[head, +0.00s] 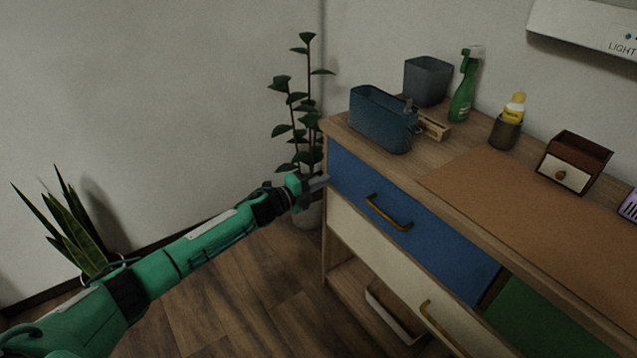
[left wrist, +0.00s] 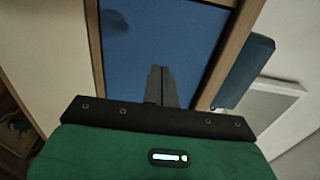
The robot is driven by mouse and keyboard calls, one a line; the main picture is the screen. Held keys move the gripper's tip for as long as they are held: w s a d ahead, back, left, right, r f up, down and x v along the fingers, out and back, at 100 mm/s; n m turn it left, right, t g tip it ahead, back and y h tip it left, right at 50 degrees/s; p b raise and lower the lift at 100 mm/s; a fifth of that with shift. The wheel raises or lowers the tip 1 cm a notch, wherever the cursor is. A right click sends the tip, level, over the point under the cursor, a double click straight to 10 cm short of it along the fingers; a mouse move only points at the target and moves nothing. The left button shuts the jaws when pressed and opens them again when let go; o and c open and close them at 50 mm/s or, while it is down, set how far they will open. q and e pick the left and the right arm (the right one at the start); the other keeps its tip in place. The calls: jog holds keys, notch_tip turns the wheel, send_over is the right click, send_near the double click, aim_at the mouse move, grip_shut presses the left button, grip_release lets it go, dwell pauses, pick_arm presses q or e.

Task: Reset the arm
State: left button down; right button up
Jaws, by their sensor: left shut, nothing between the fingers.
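My left arm is green and reaches in from the left in the head view. Its gripper (head: 318,184) is at the left front corner of the wooden cabinet, close to the blue drawer front (head: 350,181). In the left wrist view the gripper (left wrist: 161,72) has its two grey fingers together with nothing between them. The blue drawer front (left wrist: 150,35) fills the view behind the fingers. I cannot tell whether the fingertips touch it. My right gripper is in neither view.
On the cabinet top (head: 440,165) stand a blue basket (head: 380,120), a grey bin (head: 428,82), a green spray bottle (head: 464,90), a cup (head: 505,132) with a yellow bottle and a small drawer box (head: 572,165). A tall plant (head: 300,100) stands behind the gripper. Floor (head: 235,310) is clear.

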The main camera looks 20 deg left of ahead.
pick_arm(q)
jog(key=v, duration=0.8)
jog(key=shift+a+f, duration=0.25)
jog(key=shift+a, duration=0.1)
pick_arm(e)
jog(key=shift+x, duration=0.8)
